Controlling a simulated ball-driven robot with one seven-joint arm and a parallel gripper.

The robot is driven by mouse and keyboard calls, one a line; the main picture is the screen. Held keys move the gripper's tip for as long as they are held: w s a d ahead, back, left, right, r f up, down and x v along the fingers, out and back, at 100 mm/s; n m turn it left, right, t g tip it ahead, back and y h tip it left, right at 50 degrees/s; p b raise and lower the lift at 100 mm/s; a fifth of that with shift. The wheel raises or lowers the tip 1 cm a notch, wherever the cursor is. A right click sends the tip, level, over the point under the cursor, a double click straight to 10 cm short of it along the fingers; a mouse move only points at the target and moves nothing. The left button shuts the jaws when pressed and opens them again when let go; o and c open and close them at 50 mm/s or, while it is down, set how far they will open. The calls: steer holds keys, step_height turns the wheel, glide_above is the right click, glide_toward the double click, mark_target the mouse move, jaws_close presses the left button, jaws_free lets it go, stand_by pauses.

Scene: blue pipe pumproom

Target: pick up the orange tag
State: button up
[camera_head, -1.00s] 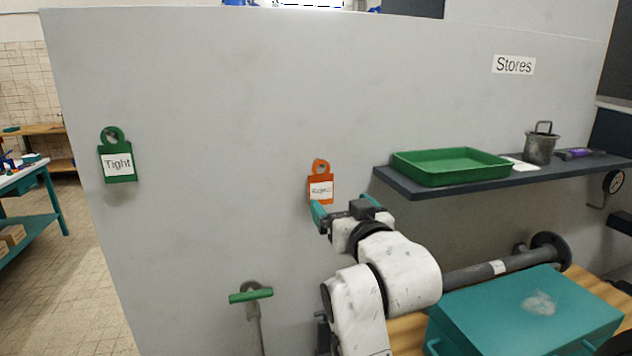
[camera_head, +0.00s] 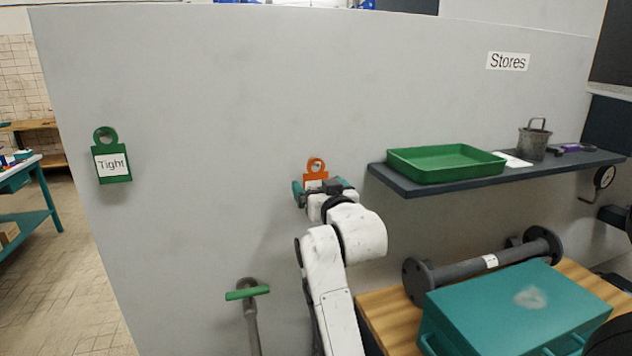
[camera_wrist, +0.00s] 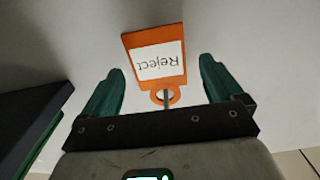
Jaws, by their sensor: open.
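The orange tag (camera_head: 315,168) hangs on the grey wall panel, left of the shelf. In the wrist view the orange tag (camera_wrist: 156,58) shows a white label reading "Reject", upside down, and its ring sits on a thin peg. My gripper (camera_head: 317,186) is in front of the tag and hides its lower part in the head view. In the wrist view my gripper (camera_wrist: 162,80) is open, with one teal finger on each side of the tag's ring end. Gaps show between the fingers and the tag.
A green "Tight" tag (camera_head: 112,160) hangs far left on the panel. A dark shelf (camera_head: 400,186) to the right carries a green tray (camera_head: 440,152) and a metal pot (camera_head: 534,142). Below are a teal box (camera_head: 520,310), a grey flanged pipe (camera_head: 480,267) and a green-handled valve (camera_head: 247,293).

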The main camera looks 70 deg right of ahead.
steer(key=shift+c, duration=0.3)
steer(key=c, duration=1.1)
steer(key=shift+o, duration=0.2)
